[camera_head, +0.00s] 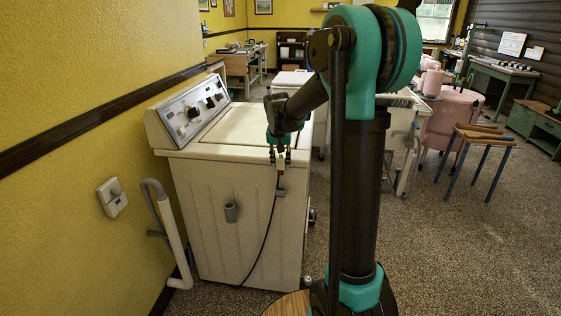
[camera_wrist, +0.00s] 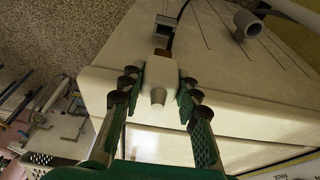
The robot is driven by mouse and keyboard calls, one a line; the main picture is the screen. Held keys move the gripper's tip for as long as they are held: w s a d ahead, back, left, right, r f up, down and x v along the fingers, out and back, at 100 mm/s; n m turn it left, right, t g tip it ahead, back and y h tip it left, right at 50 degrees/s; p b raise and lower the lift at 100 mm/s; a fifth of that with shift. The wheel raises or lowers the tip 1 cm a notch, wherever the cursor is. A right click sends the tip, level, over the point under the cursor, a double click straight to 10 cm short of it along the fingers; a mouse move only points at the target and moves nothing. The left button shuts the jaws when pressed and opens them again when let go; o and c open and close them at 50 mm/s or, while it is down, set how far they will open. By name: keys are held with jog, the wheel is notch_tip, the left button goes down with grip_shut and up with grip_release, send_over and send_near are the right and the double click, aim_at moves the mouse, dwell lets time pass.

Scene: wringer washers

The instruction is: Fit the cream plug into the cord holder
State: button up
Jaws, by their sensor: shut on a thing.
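My gripper (camera_head: 279,153) is shut on the cream plug (camera_wrist: 160,78), which sits between the fingertips in the wrist view (camera_wrist: 159,88). The plug's rounded end points toward the wrist camera. A black cord (camera_head: 267,235) hangs from the plug down the side of the cream washer (camera_head: 200,190) to the floor. A round grey open tube (camera_head: 231,212) on that side is below and left of the gripper; it also shows in the wrist view (camera_wrist: 247,24). A small grey bracket (camera_head: 281,193) lies below the plug. I cannot tell which of these fittings is the cord holder.
A wall outlet (camera_head: 112,197) and a bent grey hose (camera_head: 172,225) are left of the washer. Pink tubs (camera_head: 452,122) and a small wooden stand (camera_head: 484,134) are at right. Speckled floor is open at front right.

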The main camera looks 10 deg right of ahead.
aim_at(280, 170)
jog(key=shift+s, duration=0.1)
jog(key=shift+f, duration=2.95)
jog(key=shift+f, duration=1.7)
dwell(1.8)
jog(key=shift+f, duration=0.2)
grip_shut()
dwell(0.3)
jog(key=o, duration=1.2)
grip_release()
jog(key=shift+o, duration=0.6)
